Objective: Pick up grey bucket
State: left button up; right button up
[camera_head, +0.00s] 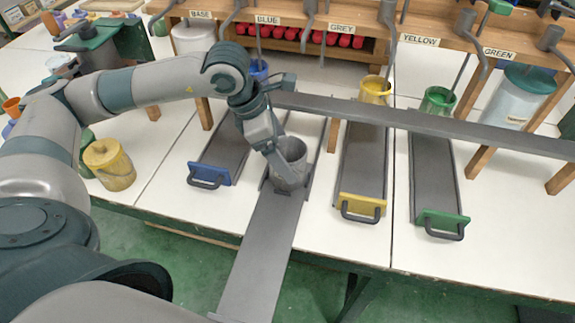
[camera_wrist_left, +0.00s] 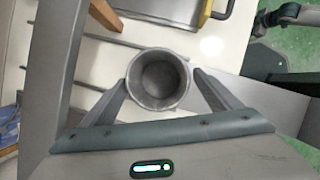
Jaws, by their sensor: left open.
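The grey bucket (camera_head: 287,176) stands upright on the grey sliding tray (camera_head: 262,248), which is pulled out past the table's front edge. My left gripper (camera_head: 284,172) comes down over the bucket from the upper left. In the left wrist view the bucket (camera_wrist_left: 158,80) shows its round, empty-looking opening between the two fingers of my left gripper (camera_wrist_left: 160,90). The fingers are open, one on each side of the bucket; I cannot tell whether either touches it. My right gripper is not in view.
Blue (camera_head: 207,176), yellow (camera_head: 361,207) and green (camera_head: 442,222) tray fronts with handles stand alongside. A long grey bar (camera_head: 430,124) crosses behind the bucket. A yellow bucket (camera_head: 375,90) and a green bucket (camera_head: 437,101) stand behind. A yellow can (camera_head: 110,165) stands at left.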

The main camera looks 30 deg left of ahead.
aim_at(288, 160)
pick_arm(q)
jog(key=shift+x, duration=1.75)
jog(key=shift+a+f, duration=0.1)
jog(key=shift+a, duration=0.1)
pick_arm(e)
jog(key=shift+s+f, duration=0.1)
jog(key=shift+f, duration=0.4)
pick_arm(q)
jog(key=c, duration=1.4)
jog(key=shift+r, duration=0.2)
